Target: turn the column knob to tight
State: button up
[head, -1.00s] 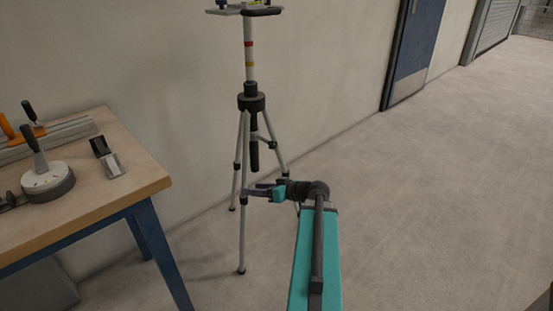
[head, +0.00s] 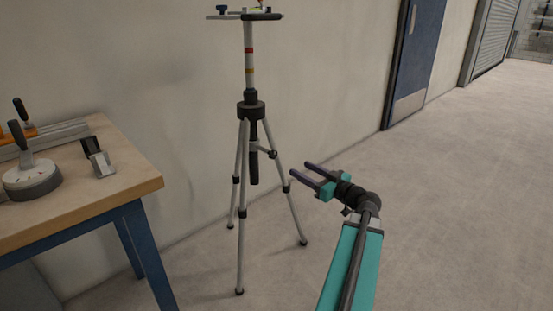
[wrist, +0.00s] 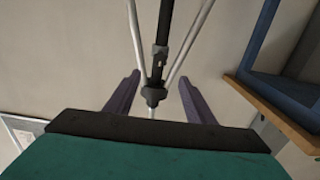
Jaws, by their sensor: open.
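A wooden bench (head: 110,192) with blue legs stands at the left, holding a round grey-white tool (head: 32,182) and a small dark-and-silver block (head: 101,162). The tripod's legs spread over the floor. The floor to the right is clear, up to a blue door (head: 412,70).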

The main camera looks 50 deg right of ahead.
aim_at(275, 155)
jog(key=shift+w, duration=0.1)
jog(key=w+b, duration=0.1)
jog(key=w, duration=0.3)
jog(key=w+b, duration=0.1)
jog(key=w, duration=0.4)
jog(key=w+d+b, duration=0.1)
jog(key=w, duration=0.3)
jog(key=shift+w, duration=0.3)
jog(key=c, duration=1)
